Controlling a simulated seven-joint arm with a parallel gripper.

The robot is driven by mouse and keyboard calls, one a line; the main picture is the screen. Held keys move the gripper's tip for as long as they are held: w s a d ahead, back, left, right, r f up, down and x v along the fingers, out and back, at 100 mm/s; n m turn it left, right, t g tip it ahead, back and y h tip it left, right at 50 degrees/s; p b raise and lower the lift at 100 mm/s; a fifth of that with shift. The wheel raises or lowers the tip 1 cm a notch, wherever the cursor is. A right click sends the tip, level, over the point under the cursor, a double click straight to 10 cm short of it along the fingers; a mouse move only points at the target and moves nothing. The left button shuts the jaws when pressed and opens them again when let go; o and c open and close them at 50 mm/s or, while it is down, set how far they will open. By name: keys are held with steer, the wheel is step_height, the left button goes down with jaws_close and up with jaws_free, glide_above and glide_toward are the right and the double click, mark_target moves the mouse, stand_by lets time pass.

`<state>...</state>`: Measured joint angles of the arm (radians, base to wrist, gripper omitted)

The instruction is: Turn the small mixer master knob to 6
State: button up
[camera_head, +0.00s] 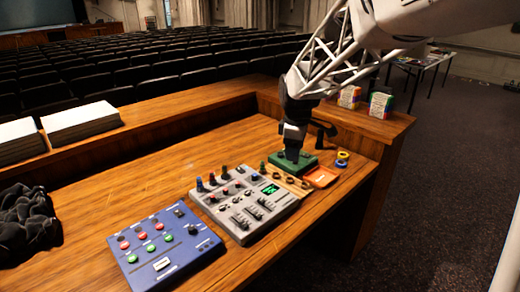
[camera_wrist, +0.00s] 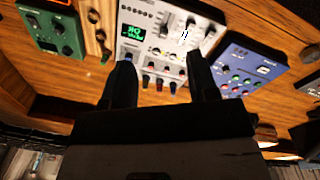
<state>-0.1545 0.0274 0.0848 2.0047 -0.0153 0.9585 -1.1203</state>
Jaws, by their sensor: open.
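The grey mixer (camera_head: 244,202) lies on the wooden desk, with sliders, small knobs and a lit green display (camera_head: 270,189). A row of taller dark and coloured knobs (camera_head: 212,179) stands along its back edge. I cannot tell which knob is the master or read its setting. My gripper (camera_head: 292,154) hangs fingers-down and appears in front of the green box (camera_head: 306,164). In the wrist view my gripper (camera_wrist: 161,75) is open and empty. The mixer (camera_wrist: 190,50) and its coloured knobs show between and beyond the fingers. No contact is visible.
A blue panel (camera_head: 165,250) with red and green buttons lies left of the mixer. An orange tray (camera_head: 321,177) and yellow and blue rings (camera_head: 342,158) lie right. Black cloth (camera_head: 28,222) lies far left. Paper stacks (camera_head: 82,122) sit on the raised ledge. The desk's left middle is clear.

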steer(key=w+a+f+n, duration=0.3)
steer(key=w+f, duration=0.1)
steer(key=w, duration=0.2)
steer(key=w+a+f+n, duration=0.2)
steer(key=w+a+f, duration=0.2)
steer(key=w, duration=0.2)
steer(key=n+g, duration=0.1)
steer(key=n, duration=0.4)
glide_above(255, 175)
steer(key=f, duration=0.8)
steer(key=shift+w+a+f, duration=0.15)
steer(key=shift+a+f, duration=0.05)
steer(key=shift+a, duration=0.05)
steer(key=shift+f, duration=0.1)
steer(key=shift+d+f, duration=0.15)
steer(key=shift+f, duration=3.6)
steer(key=shift+s, duration=0.2)
steer(key=c, duration=0.9)
